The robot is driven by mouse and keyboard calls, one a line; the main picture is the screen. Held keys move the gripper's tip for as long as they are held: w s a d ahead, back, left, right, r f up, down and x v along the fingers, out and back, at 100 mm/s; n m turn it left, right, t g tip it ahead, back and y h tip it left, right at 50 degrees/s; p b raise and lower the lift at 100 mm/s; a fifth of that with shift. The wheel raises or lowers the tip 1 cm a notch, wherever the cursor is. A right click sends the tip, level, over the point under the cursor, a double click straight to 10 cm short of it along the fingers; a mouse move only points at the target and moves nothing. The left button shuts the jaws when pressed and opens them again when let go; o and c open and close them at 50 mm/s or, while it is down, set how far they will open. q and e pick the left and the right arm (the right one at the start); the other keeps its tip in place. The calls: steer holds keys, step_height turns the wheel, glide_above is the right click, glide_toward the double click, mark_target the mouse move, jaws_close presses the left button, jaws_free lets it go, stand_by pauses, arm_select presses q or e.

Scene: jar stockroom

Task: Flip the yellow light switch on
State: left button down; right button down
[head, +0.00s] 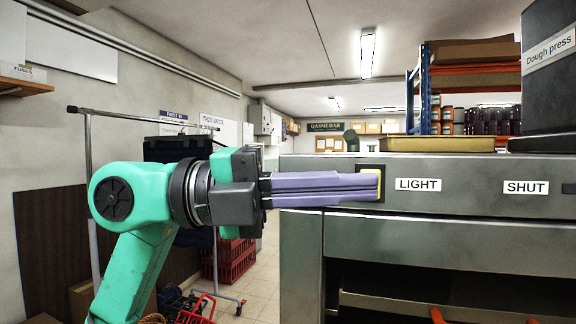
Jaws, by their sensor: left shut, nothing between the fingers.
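The yellow light switch (380,172) is on the upper front panel of the grey metal machine (460,172), just left of the "LIGHT" label (418,185). My left gripper (378,187) is shut and empty. Its purple fingers reach right, and their tips overlap the switch's lower part in the head view. I cannot tell whether the tips touch it. The fingers hide part of the switch, and its on or off position is not clear. My right gripper is not in view.
A "SHUT" label (525,188) is farther right on the panel. A tray (440,144) and the dough press (550,70) stand on top. Red crates (232,262) and a wheeled rack (89,140) stand left of the machine. Tiled floor (268,255) shows between.

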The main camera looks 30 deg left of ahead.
mark_target(348, 170)
arm_select(q)
steer(key=w, duration=0.2)
steer(key=w+a, duration=0.1)
steer(key=shift+w+r+p, duration=0.35)
steer(key=shift+w+p, duration=0.05)
steer(key=shift+w+r+p, duration=0.15)
steer(key=shift+r+p, duration=0.05)
steer(key=shift+p, duration=0.2)
steer(key=shift+w+r+n+p, duration=0.4)
steer(key=shift+n+p, duration=0.3)
steer(key=shift+p, duration=0.2)
steer(key=shift+s+f+b, duration=0.15)
steer(key=shift+f+b, duration=0.2)
steer(key=shift+b, duration=0.05)
steer(key=shift+a, duration=0.1)
